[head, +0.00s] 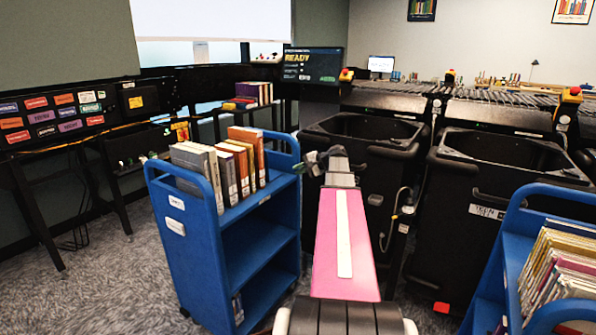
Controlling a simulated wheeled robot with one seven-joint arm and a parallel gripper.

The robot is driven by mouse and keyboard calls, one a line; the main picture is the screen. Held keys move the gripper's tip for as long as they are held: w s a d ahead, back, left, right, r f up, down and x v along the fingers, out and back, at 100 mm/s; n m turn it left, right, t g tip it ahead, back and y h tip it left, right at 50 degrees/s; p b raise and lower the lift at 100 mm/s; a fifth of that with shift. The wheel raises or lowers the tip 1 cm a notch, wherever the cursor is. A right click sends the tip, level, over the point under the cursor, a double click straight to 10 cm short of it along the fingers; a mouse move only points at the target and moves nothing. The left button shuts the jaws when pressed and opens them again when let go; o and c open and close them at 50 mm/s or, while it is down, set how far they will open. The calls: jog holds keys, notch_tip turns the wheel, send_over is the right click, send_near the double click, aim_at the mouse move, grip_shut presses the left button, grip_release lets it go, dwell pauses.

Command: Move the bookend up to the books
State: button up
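A row of upright books (217,170), grey at the near left and brown to orange at the far right, stands on the top shelf of a blue cart (205,243). Some of the books lean slightly. I cannot make out a bookend on the shelf; it may be hidden or too small to tell. My arm reaches forward from the bottom of the view. My gripper (313,161) is small and dark, appearing just right of the cart's far end and apart from the books in the picture. Its fingers are too unclear to tell open from shut.
Black bins (365,133) stand behind and right of my arm. Another blue cart (513,240) with books is at the right edge. A dark rack with coloured labels (62,113) is at the left. Carpet (120,270) is clear left of the near cart.

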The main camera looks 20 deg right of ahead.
jog(key=shift+o, duration=1.3)
jog(key=shift+a, duration=0.1)
jog(key=s+a+m+t, duration=0.1)
jog(key=a+m+t, duration=0.5)
jog(key=m, duration=1.4)
jog(key=shift+s+a+f+t, duration=0.2)
jog(key=shift+f+t, duration=0.15)
jog(key=shift+t, duration=0.15)
jog(key=shift+w, duration=0.1)
jog(key=x, duration=1)
jog(key=shift+w+a, duration=0.2)
jog(key=shift+w, duration=0.1)
grip_shut()
